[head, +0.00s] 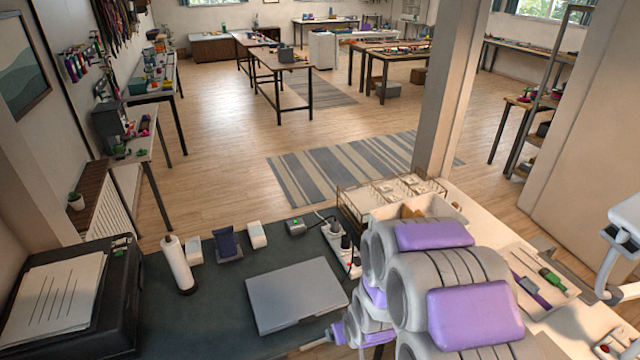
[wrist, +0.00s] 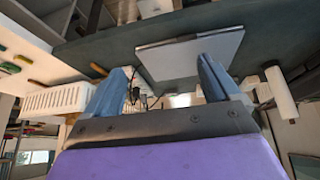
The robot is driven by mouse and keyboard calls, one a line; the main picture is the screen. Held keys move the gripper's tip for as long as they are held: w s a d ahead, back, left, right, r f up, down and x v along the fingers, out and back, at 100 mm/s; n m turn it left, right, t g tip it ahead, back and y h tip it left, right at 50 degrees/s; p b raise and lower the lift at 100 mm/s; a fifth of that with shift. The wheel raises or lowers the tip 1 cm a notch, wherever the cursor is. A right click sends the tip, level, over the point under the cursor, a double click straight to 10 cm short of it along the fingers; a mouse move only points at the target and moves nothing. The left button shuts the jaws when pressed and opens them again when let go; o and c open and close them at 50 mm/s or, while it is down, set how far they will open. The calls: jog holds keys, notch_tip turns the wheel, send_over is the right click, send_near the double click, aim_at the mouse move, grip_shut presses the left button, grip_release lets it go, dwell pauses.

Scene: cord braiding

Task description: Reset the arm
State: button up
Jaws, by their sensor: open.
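My arm shows large in the lower right of the head view, folded, with grey links and purple covers. It hides part of the bench and the pale worktop behind it. My gripper (wrist: 162,68) shows in the wrist view with its two blue-grey fingers wide apart. The gap between the fingers is empty. A closed grey laptop (head: 297,295) lies on the dark bench top (head: 220,325); it also shows beyond the fingers in the wrist view (wrist: 190,55), apart from them. In the head view the fingers are mostly hidden by my arm.
A white roll (head: 177,264) stands left of the laptop, and a black printer (head: 105,310) sits at far left. A power strip (head: 345,250) lies beside my arm. A wire rack (head: 365,200) and a green-handled screwdriver (head: 552,277) are on the pale worktop. A pillar (head: 455,90) rises behind.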

jog(key=s+d+r+m+g+b, duration=0.1)
jog(key=s+r, duration=0.4)
jog(key=s, duration=0.5)
jog(key=s+d+r+m+g+h+b, duration=0.1)
jog(key=s+d+r+g+b, duration=0.2)
jog(key=s+r, duration=0.3)
jog(key=s+d+r+m+g+b, duration=0.1)
jog(key=s+d+r+g+b, duration=0.2)
jog(key=s, duration=1.2)
notch_tip(320, 180, up, 3)
jog(key=shift+f+m+h, duration=0.1)
jog(key=shift+m+h, duration=0.2)
jog(key=shift+a, duration=0.1)
